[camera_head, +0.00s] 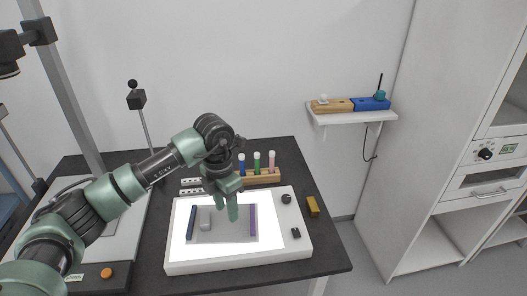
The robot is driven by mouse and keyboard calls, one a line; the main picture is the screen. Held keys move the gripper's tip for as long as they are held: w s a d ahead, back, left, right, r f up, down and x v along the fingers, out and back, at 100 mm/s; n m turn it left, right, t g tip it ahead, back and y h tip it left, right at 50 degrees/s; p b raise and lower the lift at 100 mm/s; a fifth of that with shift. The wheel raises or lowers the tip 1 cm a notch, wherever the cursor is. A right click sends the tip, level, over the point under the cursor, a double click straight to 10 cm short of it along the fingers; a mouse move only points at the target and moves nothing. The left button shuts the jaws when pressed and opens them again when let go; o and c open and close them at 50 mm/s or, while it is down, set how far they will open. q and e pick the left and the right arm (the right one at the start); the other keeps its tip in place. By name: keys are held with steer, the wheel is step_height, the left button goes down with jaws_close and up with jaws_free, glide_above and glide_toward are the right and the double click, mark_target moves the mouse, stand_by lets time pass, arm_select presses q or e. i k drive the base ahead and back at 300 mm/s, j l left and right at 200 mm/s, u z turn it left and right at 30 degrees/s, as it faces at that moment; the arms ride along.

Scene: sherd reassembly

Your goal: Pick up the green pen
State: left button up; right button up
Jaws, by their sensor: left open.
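The green pen (257,163) stands upright in a wooden rack (262,178) at the back of the dark table, between a blue pen (241,163) and a pink pen (272,161). My left gripper (226,212) points down, open and empty, over the lit white panel (240,262). It is in front of the rack and a little to the left of the green pen, apart from it. The lower part of the green pen is hidden in the rack. My right gripper is not in view.
A grey plate with dark blue and purple bars (253,220) and a small grey block (205,222) lies on the panel. Dark knobs (286,198) sit at its right, with a yellow-brown block (312,206) beyond. A wall shelf (350,118) holds wooden and blue blocks.

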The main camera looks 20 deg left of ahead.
mark_target(256, 155)
steer(key=i, duration=1)
